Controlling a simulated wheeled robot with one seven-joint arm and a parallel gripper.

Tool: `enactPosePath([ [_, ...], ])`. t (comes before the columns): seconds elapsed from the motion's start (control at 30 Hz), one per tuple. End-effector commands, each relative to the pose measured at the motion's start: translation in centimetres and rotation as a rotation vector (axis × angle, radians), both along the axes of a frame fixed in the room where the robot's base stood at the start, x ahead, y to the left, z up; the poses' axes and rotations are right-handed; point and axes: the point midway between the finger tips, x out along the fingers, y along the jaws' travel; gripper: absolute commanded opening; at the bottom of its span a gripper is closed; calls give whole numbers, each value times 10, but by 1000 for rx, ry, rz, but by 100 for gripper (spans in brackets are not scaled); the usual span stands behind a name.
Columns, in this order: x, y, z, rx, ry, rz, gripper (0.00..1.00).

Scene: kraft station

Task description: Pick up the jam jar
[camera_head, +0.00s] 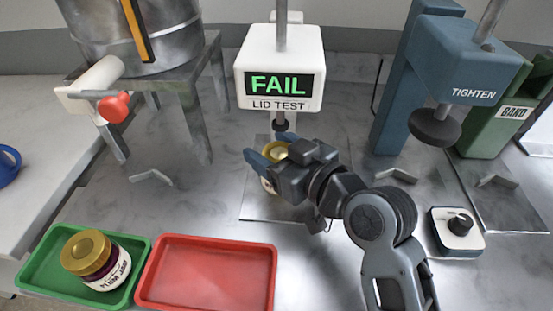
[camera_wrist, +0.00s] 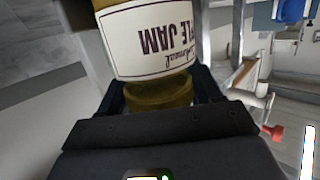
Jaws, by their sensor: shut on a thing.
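A jam jar with a gold lid (camera_head: 274,152) is at the lid test station, largely hidden behind my gripper (camera_head: 268,152). In the wrist view the jar (camera_wrist: 152,42) appears inverted, with a white "JAM" label and its gold lid toward the gripper. My gripper (camera_wrist: 160,92) is shut on this jar around the lid, one dark finger on each side. Whether the jar's base touches the plate below cannot be told. A second jam jar (camera_head: 110,268), dark with a gold lid and white label, stands in the green tray (camera_head: 32,276) at the front left.
The lid tester (camera_head: 280,60) hangs above the held jar and reads FAIL. A red tray (camera_head: 207,272) is empty. The blue TIGHTEN press (camera_head: 400,120) and a black-knob control box (camera_head: 457,232) are at the right. A metal kettle (camera_head: 135,35) on a stand is at the left.

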Motion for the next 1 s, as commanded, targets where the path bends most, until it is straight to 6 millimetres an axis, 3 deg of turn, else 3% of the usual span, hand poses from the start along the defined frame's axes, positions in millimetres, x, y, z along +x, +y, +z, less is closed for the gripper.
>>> enactPosePath([
  [0.53,-2,-3,39,2,-1,-2,12],
  [0.77,-43,-40,33,2,0,-4,12],
  [1.0,-96,-90,31,1,-1,-4,12],
])
